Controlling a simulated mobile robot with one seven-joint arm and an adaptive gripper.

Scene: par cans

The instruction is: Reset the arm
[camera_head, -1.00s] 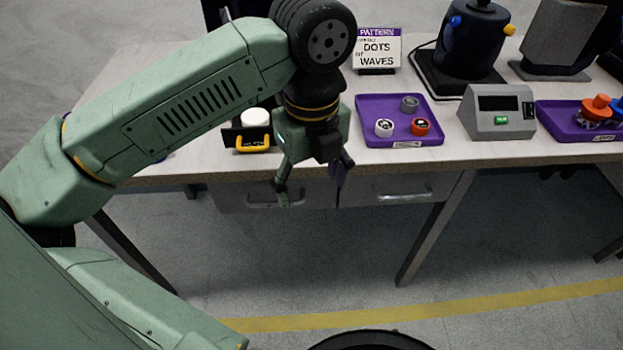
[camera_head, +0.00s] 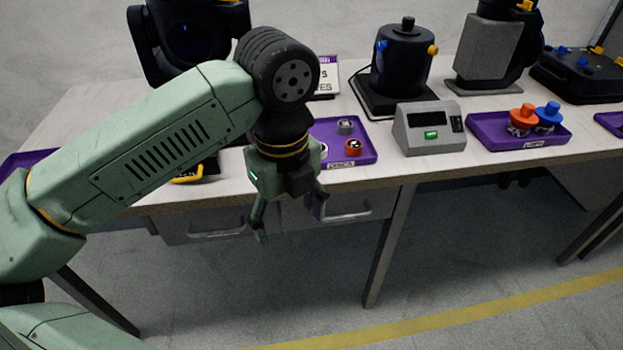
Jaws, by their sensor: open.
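My gripper (camera_head: 288,220) hangs at the end of my green arm, pointing down in front of the table's front edge. Its two fingers are apart and nothing shows between them. Behind it stands the white-topped table (camera_head: 420,172), with a drawer front and handle (camera_head: 347,211) below. My arm hides part of the left side of the table and part of a sign (camera_head: 327,78).
A purple tray (camera_head: 368,146) with small round parts lies behind my gripper. To its right are a grey box with a display (camera_head: 430,140) and another purple tray (camera_head: 484,127) with an orange and a blue knob. A dark blue pot (camera_head: 400,75) stands behind. Floor in front is clear.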

